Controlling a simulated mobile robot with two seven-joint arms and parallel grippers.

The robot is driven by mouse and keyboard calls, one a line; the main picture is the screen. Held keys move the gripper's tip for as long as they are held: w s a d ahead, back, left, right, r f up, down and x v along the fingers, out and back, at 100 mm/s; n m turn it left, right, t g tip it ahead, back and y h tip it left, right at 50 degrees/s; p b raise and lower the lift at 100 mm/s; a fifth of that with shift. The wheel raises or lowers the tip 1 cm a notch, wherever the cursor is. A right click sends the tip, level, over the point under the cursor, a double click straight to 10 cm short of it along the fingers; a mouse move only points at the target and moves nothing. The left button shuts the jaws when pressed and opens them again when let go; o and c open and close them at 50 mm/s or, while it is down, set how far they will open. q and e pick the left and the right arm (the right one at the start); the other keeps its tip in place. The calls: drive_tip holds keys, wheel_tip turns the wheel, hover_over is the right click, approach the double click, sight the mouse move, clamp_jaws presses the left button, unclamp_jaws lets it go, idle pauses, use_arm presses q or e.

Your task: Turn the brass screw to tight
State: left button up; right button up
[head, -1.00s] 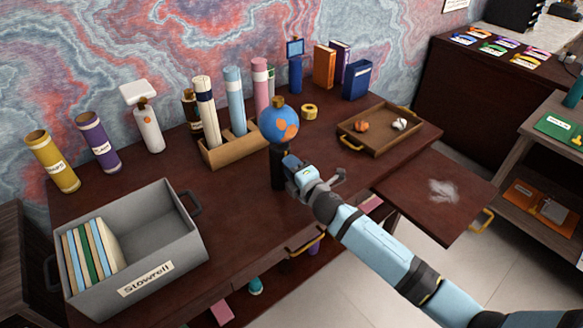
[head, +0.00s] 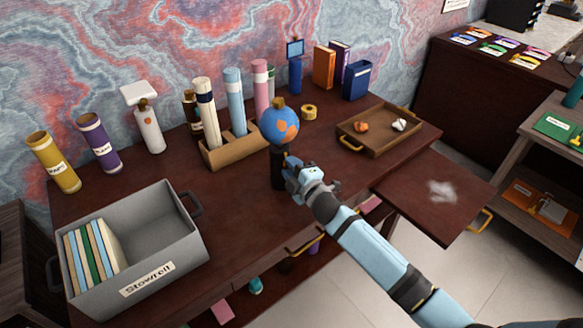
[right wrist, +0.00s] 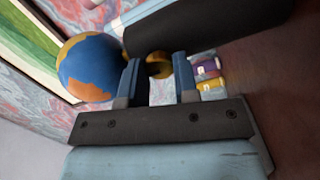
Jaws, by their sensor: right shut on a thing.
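The brass screw (right wrist: 158,63) shows in the right wrist view between my fingers, against the black stand (right wrist: 210,25). My right gripper (right wrist: 157,78) is shut on it. The stand (head: 277,168) is upright on the desk in the head view and carries a blue and orange globe (head: 281,126), which also shows in the right wrist view (right wrist: 88,68). In the head view my right gripper (head: 290,165) is at the stand's right side, below the globe, and hides the screw. My left gripper is out of view.
A grey bin (head: 198,225) with books stands front left on the desk. A wooden holder (head: 214,158) with rolled tubes is behind the stand to the left. A tray (head: 350,145) with small items lies to the right. Desk between bin and stand is clear.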

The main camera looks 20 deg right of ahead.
drive_tip(key=o, duration=0.9)
drive_tip(key=v, duration=1.3)
drive_tip(key=shift+s, duration=0.4)
